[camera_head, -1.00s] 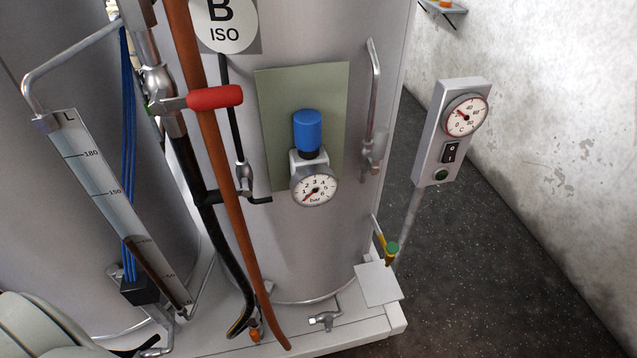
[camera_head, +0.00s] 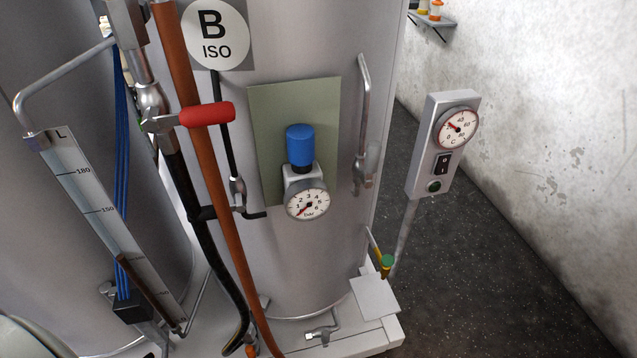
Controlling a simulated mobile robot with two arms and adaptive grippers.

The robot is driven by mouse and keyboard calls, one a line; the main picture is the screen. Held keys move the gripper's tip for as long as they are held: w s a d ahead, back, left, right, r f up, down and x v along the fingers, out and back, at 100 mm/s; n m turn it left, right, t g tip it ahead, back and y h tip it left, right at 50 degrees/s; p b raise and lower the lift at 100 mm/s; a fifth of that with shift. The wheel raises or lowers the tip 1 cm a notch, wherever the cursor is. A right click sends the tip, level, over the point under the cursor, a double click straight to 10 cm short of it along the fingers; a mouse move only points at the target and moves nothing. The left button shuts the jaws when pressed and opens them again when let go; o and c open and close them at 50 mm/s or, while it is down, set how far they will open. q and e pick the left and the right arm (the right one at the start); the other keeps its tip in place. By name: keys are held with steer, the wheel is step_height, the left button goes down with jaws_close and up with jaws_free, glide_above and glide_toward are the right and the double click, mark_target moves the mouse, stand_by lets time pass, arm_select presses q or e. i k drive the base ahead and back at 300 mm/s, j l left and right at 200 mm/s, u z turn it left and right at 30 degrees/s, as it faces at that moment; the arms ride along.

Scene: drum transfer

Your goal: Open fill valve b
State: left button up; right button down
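Tank B (camera_head: 300,245) is a large grey cylinder with a round "B ISO" label (camera_head: 215,35). A valve (camera_head: 152,105) with a red lever handle (camera_head: 207,113) sits on the pipe left of the label. The red handle points right, crosswise to the roughly upright pipe, and passes in front of a brown hose (camera_head: 200,150). A black hose (camera_head: 183,180) runs down from the valve. Neither gripper shows clearly; a pale rounded shape at the lower left corner may be part of my arm.
A blue-capped regulator (camera_head: 300,146) with a bar gauge (camera_head: 307,204) is on a green plate. A level gauge (camera_head: 100,210) stands left. A control box (camera_head: 442,145) stands right on a post. The dark floor (camera_head: 480,270) at right is clear.

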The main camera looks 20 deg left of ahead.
mark_target(210, 114)
steer(key=i+j+u, duration=0.1)
steer(key=j+u, duration=0.25)
steer(key=i+j+u, duration=0.1)
steer(key=j+u, duration=0.25)
steer(key=j, duration=0.15)
